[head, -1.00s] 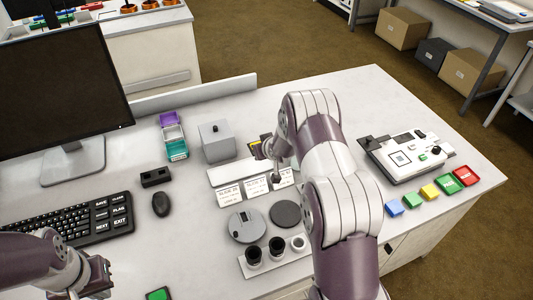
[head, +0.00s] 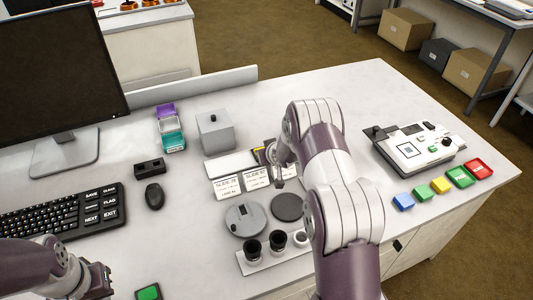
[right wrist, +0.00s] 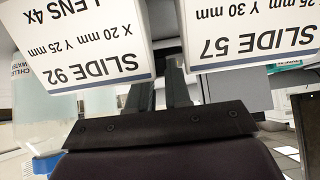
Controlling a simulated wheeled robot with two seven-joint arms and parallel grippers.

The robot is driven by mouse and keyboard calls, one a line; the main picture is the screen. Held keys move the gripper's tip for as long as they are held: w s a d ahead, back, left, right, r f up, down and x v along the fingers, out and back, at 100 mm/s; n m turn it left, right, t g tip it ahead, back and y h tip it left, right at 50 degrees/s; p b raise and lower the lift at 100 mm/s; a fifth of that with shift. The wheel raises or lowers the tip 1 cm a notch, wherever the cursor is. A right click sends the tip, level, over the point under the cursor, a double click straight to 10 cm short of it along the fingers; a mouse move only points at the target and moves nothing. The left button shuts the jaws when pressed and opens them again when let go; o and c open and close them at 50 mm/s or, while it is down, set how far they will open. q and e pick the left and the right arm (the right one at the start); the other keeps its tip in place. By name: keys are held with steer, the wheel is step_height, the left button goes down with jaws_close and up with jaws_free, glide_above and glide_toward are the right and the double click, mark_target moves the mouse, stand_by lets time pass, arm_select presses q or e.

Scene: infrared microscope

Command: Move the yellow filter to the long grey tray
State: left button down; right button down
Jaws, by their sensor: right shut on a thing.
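My right gripper (head: 267,154) is at the row of slide cards, largely hidden by my own wrist. A small black and yellow piece (head: 258,154), which looks like the yellow filter, shows at it, partly covered. In the right wrist view the fingers (right wrist: 160,88) are close together and their tips are hidden behind the cards. A long pale grey tray (head: 226,167) lies behind the cards, partly covered by my arm. My left gripper (head: 101,280) is at the lower left, apart from everything; its jaws are unclear.
Slide cards (head: 227,187) stand in front of the tray. A grey box (head: 215,131) is behind it. Round discs (head: 287,207) and a lens rack (head: 268,261) are nearer me. A white instrument (head: 412,149) and coloured squares (head: 440,186) are at right.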

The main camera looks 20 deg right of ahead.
steer(key=shift+f, duration=0.2)
stand_by(0.5)
steer(key=c, duration=0.6)
jaws_free()
steer(key=shift+p+v, duration=1.65)
steer(key=shift+v, duration=1.15)
steer(key=shift+s+r+p, duration=0.35)
steer(key=shift+r+p, duration=0.05)
steer(key=shift+r, duration=0.15)
steer(key=shift+s, duration=0.2)
